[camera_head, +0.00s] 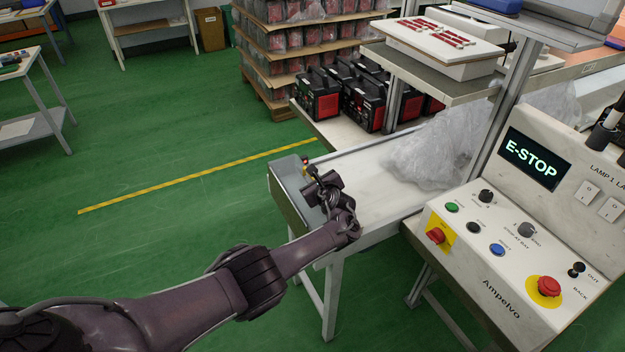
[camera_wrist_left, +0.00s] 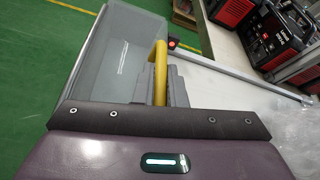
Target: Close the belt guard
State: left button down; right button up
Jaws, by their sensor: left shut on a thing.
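The belt guard (camera_head: 290,190) is a grey cover at the near-left end of the conveyor (camera_head: 365,170). In the left wrist view the guard (camera_wrist_left: 112,60) fills the upper left, with a yellow handle (camera_wrist_left: 159,72) beside its right edge. My left gripper (camera_head: 322,187) is at the guard's right side, shut on the handle. The grey fingers show around the handle in the wrist view and partly hide its lower end. The wrist hides part of the guard and belt in the head view. I cannot tell the guard's exact angle. My right gripper is not in view.
A control panel (camera_head: 500,260) with an E-STOP screen (camera_head: 532,159) stands at the right. Crumpled clear plastic (camera_head: 435,150) lies on the belt. Black and red machines (camera_head: 318,95) stand on a shelf behind. The green floor left of the conveyor is clear.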

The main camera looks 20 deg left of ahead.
pick_arm(q)
jog(key=shift+s+f, duration=0.15)
jog(key=shift+f, duration=0.1)
jog(key=c, duration=1.5)
grip_release()
jog(key=shift+d+r+p, duration=0.15)
jog(key=shift+d+p, duration=0.05)
jog(key=shift+p, duration=0.1)
jog(key=p+v, duration=0.3)
jog(key=v, duration=0.3)
jog(key=shift+d+r, duration=0.15)
jog(key=shift+d, duration=0.05)
jog(key=shift+s+d+r, duration=0.1)
jog(key=shift+s+d, duration=0.25)
jog(key=shift+s, duration=0.05)
